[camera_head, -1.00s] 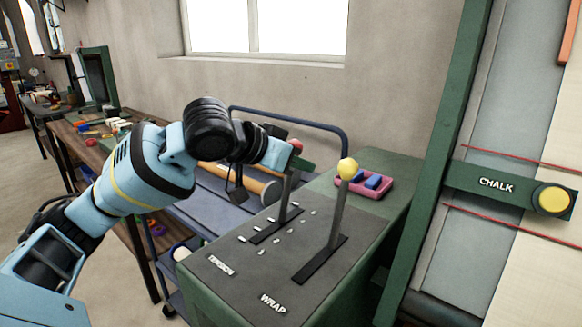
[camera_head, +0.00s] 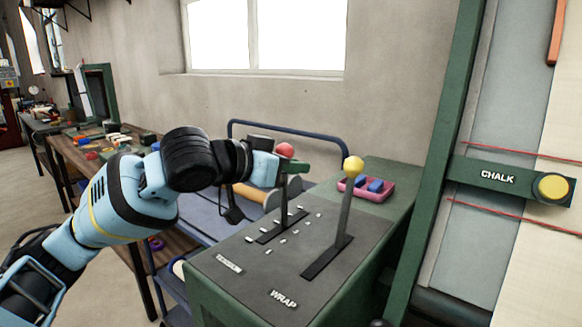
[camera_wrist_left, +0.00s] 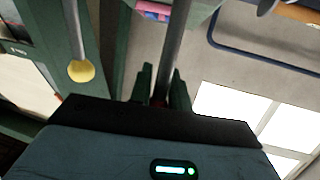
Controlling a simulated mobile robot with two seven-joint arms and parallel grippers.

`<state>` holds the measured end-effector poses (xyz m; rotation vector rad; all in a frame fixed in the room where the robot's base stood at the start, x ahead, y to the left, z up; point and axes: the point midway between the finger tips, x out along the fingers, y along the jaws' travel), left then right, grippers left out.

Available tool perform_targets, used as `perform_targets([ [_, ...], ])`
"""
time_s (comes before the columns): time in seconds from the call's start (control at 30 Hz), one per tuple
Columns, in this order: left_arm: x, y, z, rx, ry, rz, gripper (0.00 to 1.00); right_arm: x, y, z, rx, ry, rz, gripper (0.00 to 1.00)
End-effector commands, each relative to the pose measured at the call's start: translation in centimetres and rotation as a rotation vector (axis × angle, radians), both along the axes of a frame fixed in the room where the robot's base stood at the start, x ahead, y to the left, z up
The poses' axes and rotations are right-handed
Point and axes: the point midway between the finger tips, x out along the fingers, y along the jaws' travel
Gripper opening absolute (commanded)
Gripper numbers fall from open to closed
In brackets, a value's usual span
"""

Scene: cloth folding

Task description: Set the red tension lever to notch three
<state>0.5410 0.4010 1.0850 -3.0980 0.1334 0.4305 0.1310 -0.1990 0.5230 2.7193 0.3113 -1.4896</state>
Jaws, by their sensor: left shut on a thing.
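The red tension lever has a red knob (camera_head: 285,150) on a grey shaft (camera_head: 284,200) that rises from a dark slot in the control panel (camera_head: 235,285). It stands about upright. My left gripper (camera_head: 292,167) is shut on it just below the knob. In the left wrist view the shaft (camera_wrist_left: 174,45) runs between the two green fingers (camera_wrist_left: 163,90), and a bit of red shows behind them. Several small white notch marks (camera_head: 268,254) lie along the slot; I cannot tell which notch the lever is at. My right gripper is not in view.
The WRAP lever with a yellow knob (camera_head: 353,164) stands close on the right. A pink tray (camera_head: 384,194) with blue blocks sits behind it. A blue cart (camera_head: 236,124) is behind the panel. A green frame with a CHALK button (camera_head: 553,187) stands at right.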

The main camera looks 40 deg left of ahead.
Motion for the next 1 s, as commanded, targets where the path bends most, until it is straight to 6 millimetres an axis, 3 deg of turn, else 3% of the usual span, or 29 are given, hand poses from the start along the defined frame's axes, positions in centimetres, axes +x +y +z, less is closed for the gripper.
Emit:
perform_targets([
  [0.03, -0.1, 0.2, 0.9, 0.002, -0.025, 0.003, 0.00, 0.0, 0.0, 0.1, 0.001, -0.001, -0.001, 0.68],
  [0.1, 0.0, 0.2, 0.9, 0.002, -0.025, 0.003, 0.00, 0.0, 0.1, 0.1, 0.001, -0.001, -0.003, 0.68],
  [0.13, 0.0, 0.2, 0.9, 0.002, -0.025, 0.003, 0.20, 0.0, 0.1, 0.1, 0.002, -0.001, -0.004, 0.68],
  [0.3, 0.0, 0.1, 0.7, 0.001, -0.019, 0.002, 0.41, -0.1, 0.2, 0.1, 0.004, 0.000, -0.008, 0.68],
  [0.67, -0.2, 0.1, 0.4, 0.000, -0.008, 0.001, 0.41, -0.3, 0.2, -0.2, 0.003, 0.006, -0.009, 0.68],
  [1.0, -2.6, 0.3, 0.8, 0.002, -0.006, 0.000, 0.41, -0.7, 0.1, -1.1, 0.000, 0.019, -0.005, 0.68],
])
